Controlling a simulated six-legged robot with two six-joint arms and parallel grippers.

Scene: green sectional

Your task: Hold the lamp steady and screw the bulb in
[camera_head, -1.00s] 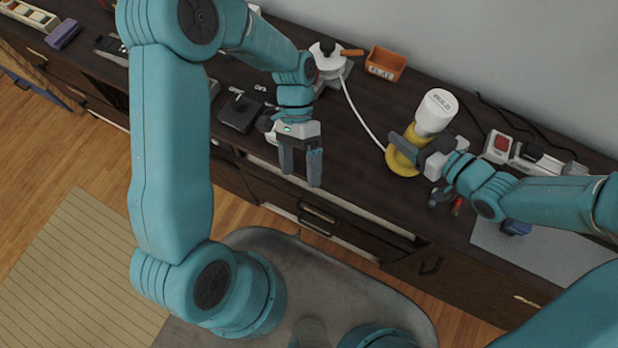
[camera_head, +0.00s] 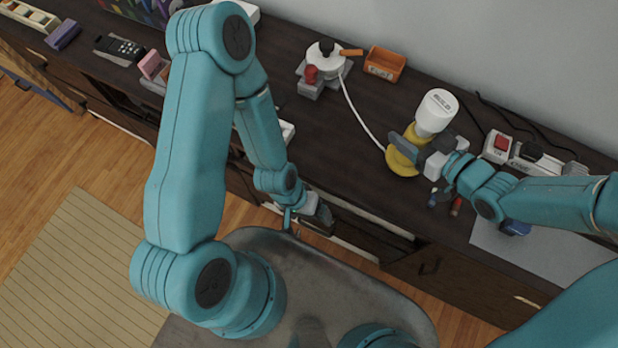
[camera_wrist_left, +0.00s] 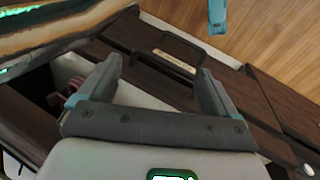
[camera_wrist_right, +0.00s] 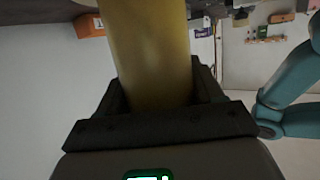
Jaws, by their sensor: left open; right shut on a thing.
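The yellow lamp (camera_head: 402,162) stands on the dark counter, right of centre in the head view. A white cylinder with dark lettering (camera_head: 437,110), perhaps the bulb, sits on its top. My right gripper (camera_head: 413,146) is shut around the lamp's yellow stem, which fills the space between the fingers in the right wrist view (camera_wrist_right: 150,55). My left gripper (camera_head: 322,216) is low at the counter's front by the drawers, away from the lamp. Its fingers are apart and empty in the left wrist view (camera_wrist_left: 158,90).
A drawer handle (camera_wrist_left: 180,55) and a dark opening (camera_wrist_left: 35,100) show near my left fingers. A grey and white device with a red knob (camera_head: 322,68) and an orange bin (camera_head: 384,63) stand behind. A power strip (camera_head: 520,150) lies right of the lamp. The counter's middle is clear.

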